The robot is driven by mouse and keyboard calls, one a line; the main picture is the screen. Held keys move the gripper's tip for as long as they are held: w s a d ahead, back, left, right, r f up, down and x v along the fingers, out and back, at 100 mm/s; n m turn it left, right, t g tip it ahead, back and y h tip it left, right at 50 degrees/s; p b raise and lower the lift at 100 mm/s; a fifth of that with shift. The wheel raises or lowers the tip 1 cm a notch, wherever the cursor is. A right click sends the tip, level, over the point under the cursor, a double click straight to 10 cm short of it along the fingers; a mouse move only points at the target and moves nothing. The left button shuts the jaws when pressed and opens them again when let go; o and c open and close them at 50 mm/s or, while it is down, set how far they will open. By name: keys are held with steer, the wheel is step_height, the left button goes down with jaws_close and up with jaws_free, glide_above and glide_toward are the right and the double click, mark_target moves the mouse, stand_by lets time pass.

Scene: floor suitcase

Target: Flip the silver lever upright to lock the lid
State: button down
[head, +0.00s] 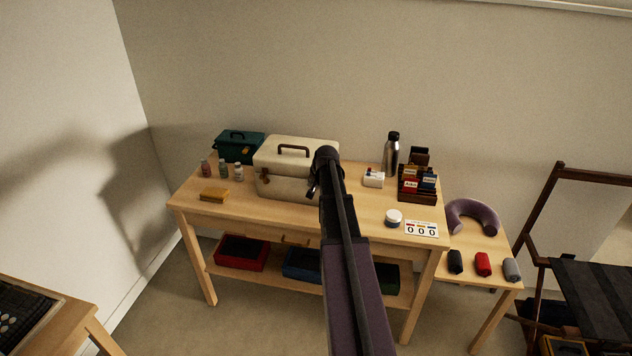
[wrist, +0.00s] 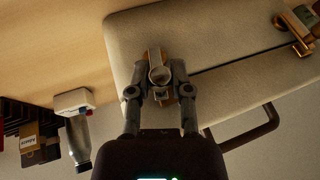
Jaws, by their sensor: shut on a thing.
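The cream case (head: 283,184) stands on the wooden table with its lid down and a dark handle (head: 293,150) on top. In the wrist view its front face (wrist: 200,35) fills the upper middle. My gripper (wrist: 160,82) is at one of the two front latches, with a finger on each side of the silver lever (wrist: 159,75) on its brass plate (wrist: 154,56). The fingers are shut on the lever. The lever's exact angle is hard to tell. The other latch (wrist: 297,27) is free of the gripper. In the head view my arm hides the gripped latch.
A teal box (head: 238,146), small bottles (head: 222,169) and a yellow block (head: 214,195) are left of the case. A steel flask (head: 391,155), white box (head: 373,179), card rack (head: 417,197) and round jar (head: 393,217) are to the right. The table front is mostly clear.

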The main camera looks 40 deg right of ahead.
steer(key=shift+w+a+g+h+p, duration=0.2)
steer(key=shift+a+g+h+p, duration=0.1)
steer(key=shift+g+h, duration=0.3)
steer(key=c, duration=0.5)
jaws_free()
steer(key=shift+f, duration=0.1)
steer(key=shift+c, duration=0.2)
steer(key=shift+w+r, duration=0.1)
steer(key=shift+r, duration=0.1)
